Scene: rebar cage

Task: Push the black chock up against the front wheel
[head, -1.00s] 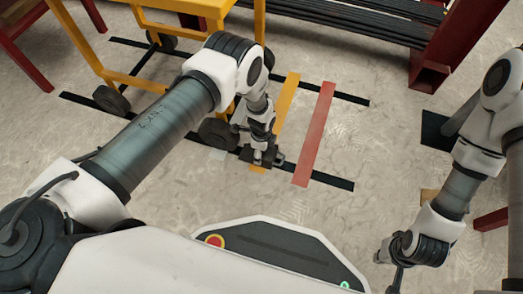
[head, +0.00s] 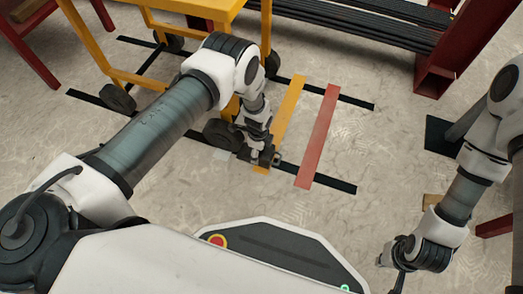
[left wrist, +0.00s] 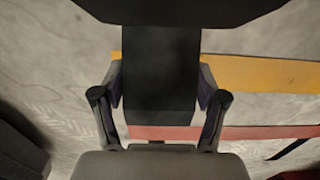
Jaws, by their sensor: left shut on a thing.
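The front wheel (head: 220,134) of the yellow cart is dark and stands on the floor, left of my left gripper. My left gripper (head: 262,159) is low at the floor by the near end of the yellow stripe, shut on the black chock (head: 245,152), which is mostly hidden in the head view. In the left wrist view the black chock (left wrist: 160,80) fills the space between the fingers. The chock is close to the wheel; I cannot tell whether they touch. My right gripper (head: 393,283) is at the lower right, its fingers too small and cut off to read.
The yellow cart (head: 190,8) stands behind the wheel. A yellow stripe (head: 285,115), a red stripe (head: 318,135) and black lines (head: 340,183) mark the floor. A red rack (head: 455,45) with dark bars stands at the back right.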

